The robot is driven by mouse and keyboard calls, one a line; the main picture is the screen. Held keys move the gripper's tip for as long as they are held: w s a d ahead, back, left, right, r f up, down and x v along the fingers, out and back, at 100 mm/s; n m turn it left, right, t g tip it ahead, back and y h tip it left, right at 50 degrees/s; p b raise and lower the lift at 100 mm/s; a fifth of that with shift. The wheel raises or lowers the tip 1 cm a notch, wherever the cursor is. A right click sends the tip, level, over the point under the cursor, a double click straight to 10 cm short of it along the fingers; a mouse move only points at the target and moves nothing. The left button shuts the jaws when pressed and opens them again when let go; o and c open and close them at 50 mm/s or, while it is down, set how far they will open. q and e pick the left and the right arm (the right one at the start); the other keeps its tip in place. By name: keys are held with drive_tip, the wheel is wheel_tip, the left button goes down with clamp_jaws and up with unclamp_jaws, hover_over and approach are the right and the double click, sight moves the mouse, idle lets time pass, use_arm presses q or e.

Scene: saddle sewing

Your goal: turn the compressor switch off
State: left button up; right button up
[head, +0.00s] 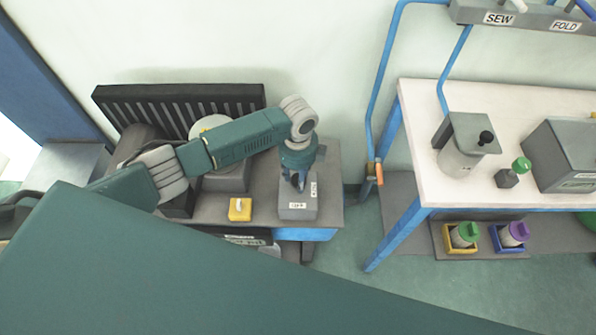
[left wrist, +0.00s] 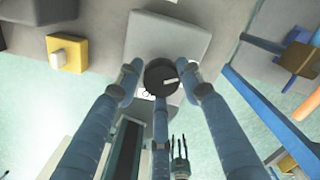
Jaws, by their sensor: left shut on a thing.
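The compressor switch is a grey box (head: 298,211) with white labels on the bench at the left, too small to read surely. My left gripper (head: 298,182) comes down on the box from above. In the left wrist view its blue fingers (left wrist: 162,86) are closed around the knob, touching its sides. In the head view the fingers and wrist mostly hide the knob.
A yellow box with a white switch (head: 240,209) stands left of the grey box. A black slatted panel (head: 180,106) is behind. A white-topped table (head: 430,187) stands to the right, past a floor gap. A hanging hose with an orange end (head: 374,172) is between.

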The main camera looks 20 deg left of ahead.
use_arm(q)
drive_tip(key=n+p, duration=0.1)
drive_tip(key=n, duration=0.1)
drive_tip(key=n+p, duration=0.3)
drive_tip(key=shift+w+a+r+n, duration=0.2)
drive_tip(key=shift+r+n, duration=0.1)
drive_tip(key=shift+r, duration=0.05)
drive_tip(key=n+p, duration=0.1)
drive_tip(key=n, duration=0.1)
drive_tip(key=shift+n, duration=0.3)
drive_tip(key=shift+s+a+f+n+p, duration=0.1)
drive_tip(key=shift+n+p, duration=0.4)
drive_tip(key=shift+n, duration=0.3)
drive_tip(key=shift+s+f+n+p, duration=0.1)
drive_tip(key=shift+n+p, duration=0.4)
drive_tip(key=shift+n, duration=0.3)
drive_tip(key=shift+a+f, duration=0.1)
drive_tip(key=shift+f, duration=0.05)
drive_tip(key=o, duration=0.8)
drive_tip(key=shift+s, duration=0.1)
drive_tip(key=o, duration=0.3)
